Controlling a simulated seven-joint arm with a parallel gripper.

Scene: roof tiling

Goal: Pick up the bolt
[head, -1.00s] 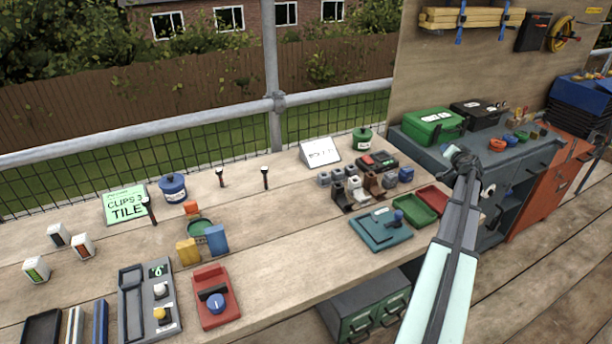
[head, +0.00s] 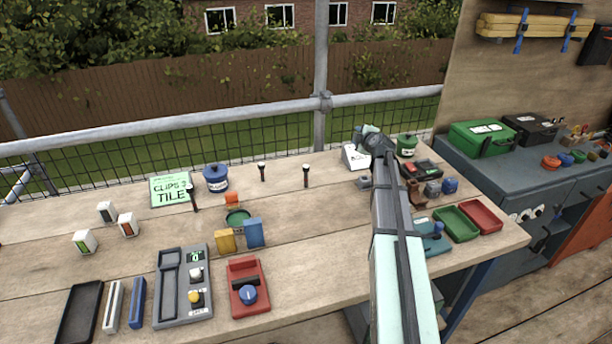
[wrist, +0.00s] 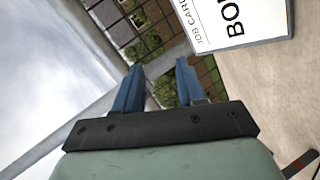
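My gripper (head: 376,138) is above the back right of the workbench, in front of the white job card (head: 354,157). In the wrist view my gripper (wrist: 158,76) has two blue fingers spread apart with nothing between them. The card (wrist: 242,18) shows there at the upper right, with lettering starting "BO". No bolt can be made out for certain. Three small dark upright pieces stand on the bench, a right one (head: 306,176), a middle one (head: 262,171) and a left one (head: 193,198); I cannot tell what they are. My arm hides part of the bench's right side.
Grey blocks, a green tray (head: 456,224) and a red tray (head: 481,216) lie right of my arm. A grey device (head: 183,286), a red device (head: 248,286) and a green card (head: 171,189) lie left. A metal rail (head: 240,114) runs behind.

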